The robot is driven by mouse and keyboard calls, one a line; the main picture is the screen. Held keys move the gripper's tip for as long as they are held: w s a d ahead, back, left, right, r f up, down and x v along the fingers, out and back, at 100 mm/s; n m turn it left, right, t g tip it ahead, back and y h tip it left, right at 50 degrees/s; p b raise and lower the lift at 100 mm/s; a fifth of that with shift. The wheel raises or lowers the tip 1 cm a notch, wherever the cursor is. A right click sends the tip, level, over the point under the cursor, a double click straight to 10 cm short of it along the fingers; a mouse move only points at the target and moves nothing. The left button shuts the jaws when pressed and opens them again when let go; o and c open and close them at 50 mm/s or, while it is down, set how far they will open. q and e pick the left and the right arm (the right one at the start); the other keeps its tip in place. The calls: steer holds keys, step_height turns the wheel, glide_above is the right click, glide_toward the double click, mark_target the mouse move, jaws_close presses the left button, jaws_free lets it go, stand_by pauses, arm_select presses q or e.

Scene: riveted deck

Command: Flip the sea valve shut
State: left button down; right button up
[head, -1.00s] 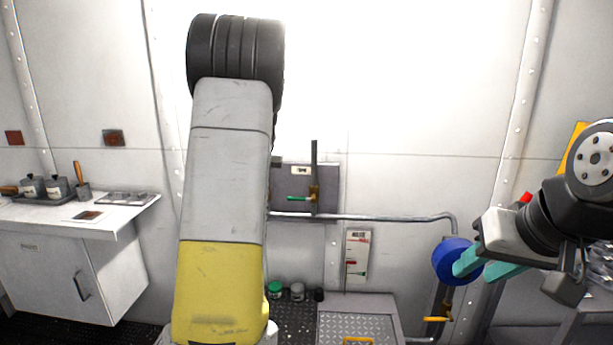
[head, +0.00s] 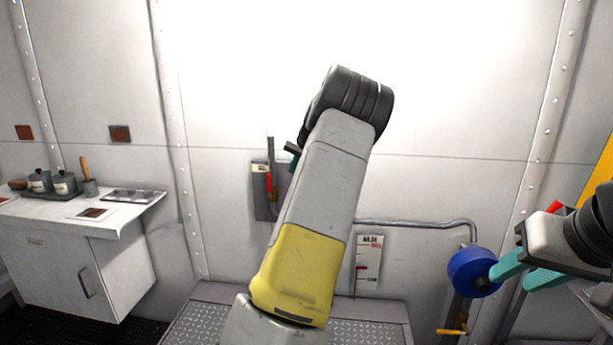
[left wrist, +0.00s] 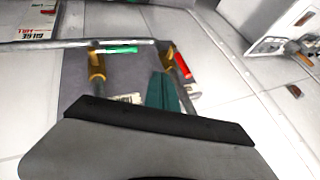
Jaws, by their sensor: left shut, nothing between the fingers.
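A grey valve panel (head: 262,204) hangs on the wall, partly hidden by my left arm. A valve with a red handle (head: 268,183) shows at its left; the handle lies along its upright pipe. In the left wrist view, the red handle (left wrist: 182,66) and a green handle (left wrist: 117,49) sit on two brass valves. The green handle lies crosswise to its pipe. I cannot read which is the sea valve. My left gripper (left wrist: 162,92) is shut and empty, its teal fingers between the two pipes. My right gripper (head: 508,280) is open, beside a blue wheel (head: 473,272).
A horizontal pipe (head: 420,223) runs right from the panel area. A bilge gauge (head: 368,262) hangs below it. A tread-plate platform (head: 200,322) stands under the panel. A white cabinet (head: 60,270) with jars and a tray is at the left.

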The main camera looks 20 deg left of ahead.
mark_target(269, 186)
arm_select(q)
steer(key=w+a+f, duration=0.3)
steer(key=a+f, duration=0.4)
steer(key=a, duration=0.1)
steer(key=shift+a+f, duration=0.2)
steer(key=shift+a, duration=0.1)
